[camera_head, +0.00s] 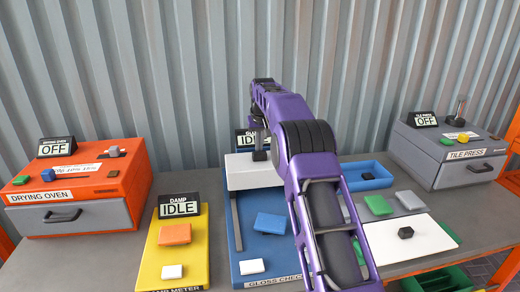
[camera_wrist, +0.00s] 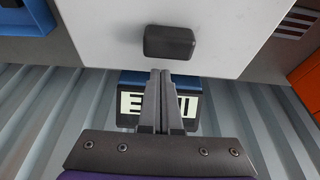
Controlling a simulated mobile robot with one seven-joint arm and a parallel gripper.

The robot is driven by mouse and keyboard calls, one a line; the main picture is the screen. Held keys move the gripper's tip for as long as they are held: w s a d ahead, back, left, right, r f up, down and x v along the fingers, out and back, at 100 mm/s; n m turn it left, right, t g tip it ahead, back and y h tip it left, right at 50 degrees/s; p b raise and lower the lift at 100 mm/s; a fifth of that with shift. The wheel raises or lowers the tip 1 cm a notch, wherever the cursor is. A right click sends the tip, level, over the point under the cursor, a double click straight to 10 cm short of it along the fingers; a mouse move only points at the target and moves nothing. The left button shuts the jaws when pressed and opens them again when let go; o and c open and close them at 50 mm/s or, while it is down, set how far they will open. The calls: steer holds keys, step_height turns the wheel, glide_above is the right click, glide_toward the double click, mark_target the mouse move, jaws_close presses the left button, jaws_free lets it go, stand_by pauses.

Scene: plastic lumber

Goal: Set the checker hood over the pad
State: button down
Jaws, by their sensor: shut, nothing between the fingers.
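The blue gloss checker (camera_head: 245,262) stands mid-table, its display reading IDLE. The checker hood appears to be the white plate (camera_head: 248,180) with a black knob (camera_head: 260,155) at the checker's back; the plate (camera_wrist: 110,30) and knob (camera_wrist: 169,42) fill the top of the wrist view. A blue tile (camera_head: 270,225) lies on the checker in front of the hood. I cannot make out the pad's outline. My gripper (camera_wrist: 160,73) is shut and empty, its tips just short of the knob. In the head view my arm hides part of the hood and checker.
The yellow damp meter (camera_head: 190,252) with an orange tile is on the left, beyond it the drying oven (camera_head: 75,190). On the right are a blue tray (camera_head: 375,172), loose tiles, a white plate (camera_head: 385,240) with a black knob, and the tile press (camera_head: 450,155).

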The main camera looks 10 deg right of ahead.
steer(key=shift+s, duration=0.9)
steer(key=shift+b, duration=0.35)
